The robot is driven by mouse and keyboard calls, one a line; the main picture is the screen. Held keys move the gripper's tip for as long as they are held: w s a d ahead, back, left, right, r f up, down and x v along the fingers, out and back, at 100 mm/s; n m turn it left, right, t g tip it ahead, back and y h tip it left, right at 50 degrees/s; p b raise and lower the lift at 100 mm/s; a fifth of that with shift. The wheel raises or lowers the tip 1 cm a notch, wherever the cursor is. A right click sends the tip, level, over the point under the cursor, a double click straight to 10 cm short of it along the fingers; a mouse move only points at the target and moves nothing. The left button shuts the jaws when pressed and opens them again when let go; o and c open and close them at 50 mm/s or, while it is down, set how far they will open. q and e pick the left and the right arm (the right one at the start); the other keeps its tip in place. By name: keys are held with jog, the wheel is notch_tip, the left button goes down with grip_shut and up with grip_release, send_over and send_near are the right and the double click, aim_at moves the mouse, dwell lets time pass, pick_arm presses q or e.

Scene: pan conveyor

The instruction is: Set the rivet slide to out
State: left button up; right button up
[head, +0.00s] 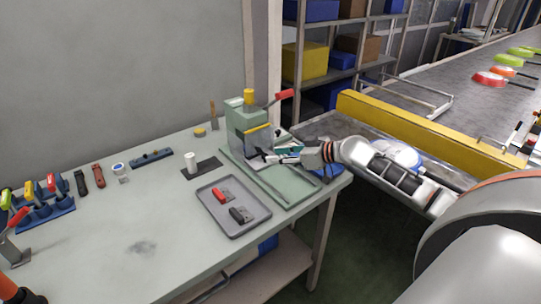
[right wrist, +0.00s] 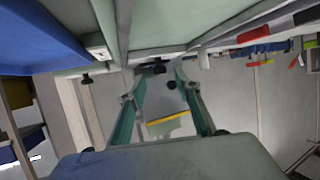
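The green rivet press (head: 248,130) stands at the back right of the table, with a yellow cap on top and a red-handled lever. A yellow bar crosses its front, also seen as a yellow strip in the right wrist view (right wrist: 168,120). I cannot tell for sure which part is the rivet slide; a small dark knob (right wrist: 160,68) shows between my fingertips. My right gripper (head: 268,158) is at the press's lower front right side. Its two teal fingers (right wrist: 160,76) are apart, with nothing clearly held. My left gripper is not in view.
A grey tray (head: 205,207) with red and dark handles lies in front of the press. A white cylinder (head: 191,160) on a dark plate stands left of it. A blue rack (head: 45,212) of coloured handles is far left. The table's middle front is clear. A yellow-edged conveyor (head: 430,135) runs right.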

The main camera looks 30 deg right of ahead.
jog(key=shift+x, duration=1.6)
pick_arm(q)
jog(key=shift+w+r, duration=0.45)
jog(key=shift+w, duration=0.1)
pick_arm(e)
grip_shut()
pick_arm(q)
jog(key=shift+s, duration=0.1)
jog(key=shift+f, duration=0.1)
pick_arm(e)
jog(key=shift+s, duration=0.1)
